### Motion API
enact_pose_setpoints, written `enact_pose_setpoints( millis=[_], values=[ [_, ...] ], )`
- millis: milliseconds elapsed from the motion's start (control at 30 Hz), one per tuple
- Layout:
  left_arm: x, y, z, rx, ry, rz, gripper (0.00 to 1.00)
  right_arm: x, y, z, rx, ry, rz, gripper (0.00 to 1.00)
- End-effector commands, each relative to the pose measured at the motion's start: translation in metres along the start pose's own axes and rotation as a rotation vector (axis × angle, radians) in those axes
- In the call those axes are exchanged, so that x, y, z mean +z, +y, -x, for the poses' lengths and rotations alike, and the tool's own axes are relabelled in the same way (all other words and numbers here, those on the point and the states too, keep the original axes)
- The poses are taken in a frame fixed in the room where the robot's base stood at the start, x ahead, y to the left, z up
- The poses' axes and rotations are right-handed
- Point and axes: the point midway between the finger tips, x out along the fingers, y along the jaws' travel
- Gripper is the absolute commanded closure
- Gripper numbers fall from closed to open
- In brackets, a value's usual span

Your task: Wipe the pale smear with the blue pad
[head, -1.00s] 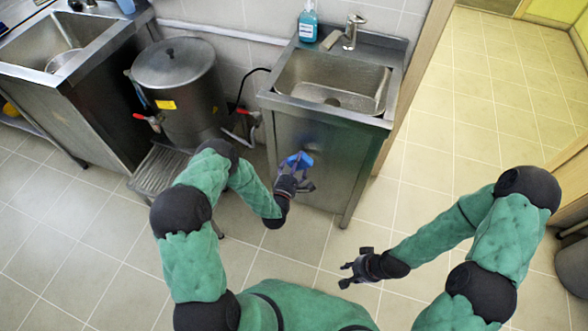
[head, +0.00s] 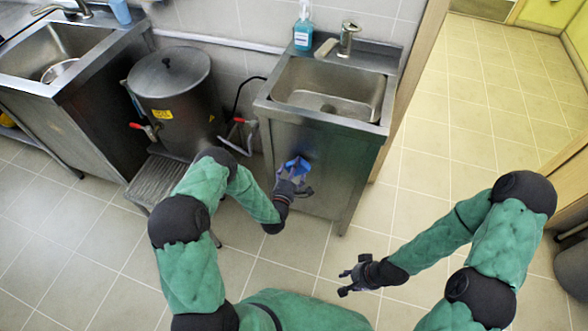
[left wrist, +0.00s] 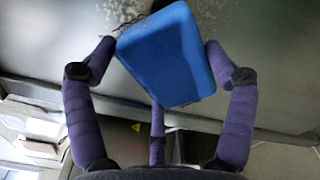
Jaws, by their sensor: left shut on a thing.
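The blue pad (head: 297,166) is held in my left gripper (head: 289,178), in front of the steel front panel (head: 322,160) under the right-hand sink. In the left wrist view the pad (left wrist: 170,58) sits tilted between the fingers, its broad face toward the camera. A pale speckled smear (left wrist: 208,10) shows on the panel at the top of that view, just beyond the pad's far edge. The pad may hide part of it. I cannot tell whether the pad touches the panel. My right gripper (head: 354,275) is open and empty above the floor tiles.
A small sink (head: 330,90) with a tap (head: 348,38) and a blue soap bottle (head: 303,30) tops the panel. A lidded stockpot (head: 172,100) with red-handled taps stands to its left. Another steel sink (head: 62,52) is far left.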

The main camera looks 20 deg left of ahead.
Motion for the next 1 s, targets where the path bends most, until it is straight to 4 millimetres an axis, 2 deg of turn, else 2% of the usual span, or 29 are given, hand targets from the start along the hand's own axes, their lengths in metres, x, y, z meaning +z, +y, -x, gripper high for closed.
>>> enact_pose_setpoints(
  millis=[1000],
  values=[
    [0.0, 0.0, -0.017, 0.0, 0.0, 0.0, 0.42, 0.0, 0.0, 0.0, 0.0, 0.0, 0.0, 0.64]
  ],
)
